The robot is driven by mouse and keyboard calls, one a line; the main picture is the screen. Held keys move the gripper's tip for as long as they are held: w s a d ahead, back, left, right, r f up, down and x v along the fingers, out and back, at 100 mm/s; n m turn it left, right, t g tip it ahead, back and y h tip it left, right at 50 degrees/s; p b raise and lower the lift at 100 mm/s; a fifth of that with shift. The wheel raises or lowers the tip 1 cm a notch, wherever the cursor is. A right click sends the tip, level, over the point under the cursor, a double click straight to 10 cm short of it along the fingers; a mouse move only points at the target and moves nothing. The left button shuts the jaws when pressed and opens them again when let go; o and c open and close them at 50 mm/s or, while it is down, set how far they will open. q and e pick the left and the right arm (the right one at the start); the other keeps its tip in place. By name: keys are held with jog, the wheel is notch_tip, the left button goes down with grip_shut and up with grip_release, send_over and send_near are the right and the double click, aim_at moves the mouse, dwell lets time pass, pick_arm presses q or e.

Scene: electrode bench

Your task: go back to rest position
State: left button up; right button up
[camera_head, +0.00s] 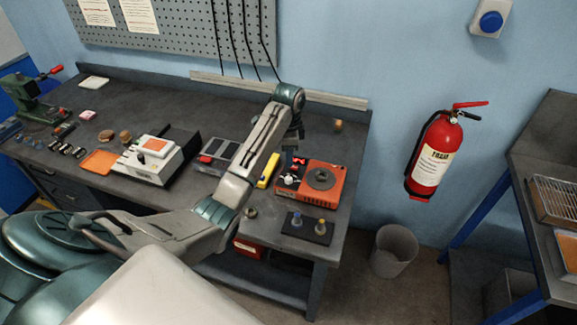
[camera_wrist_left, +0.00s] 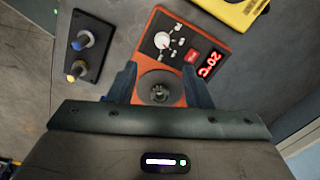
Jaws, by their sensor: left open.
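My left gripper (camera_head: 291,156) is over the bench, just behind and above the orange hotplate (camera_head: 312,194). In the left wrist view my left gripper (camera_wrist_left: 158,86) is open, one finger on each side of the hotplate's round grey plate. A small dark metallic piece (camera_wrist_left: 158,94) shows at the middle of that plate, between the fingers in the picture and apart from both. The gap between the fingers looks empty. The hotplate's display (camera_wrist_left: 209,64) reads 20°C. My right gripper is in neither view.
A black holder (camera_head: 308,230) with two knob-topped pieces stands at the bench's front right. A yellow device (camera_head: 268,171) lies left of the hotplate. A pegboard (camera_head: 180,35) hangs behind. A fire extinguisher (camera_head: 432,155) and a bin (camera_head: 394,250) are right of the bench.

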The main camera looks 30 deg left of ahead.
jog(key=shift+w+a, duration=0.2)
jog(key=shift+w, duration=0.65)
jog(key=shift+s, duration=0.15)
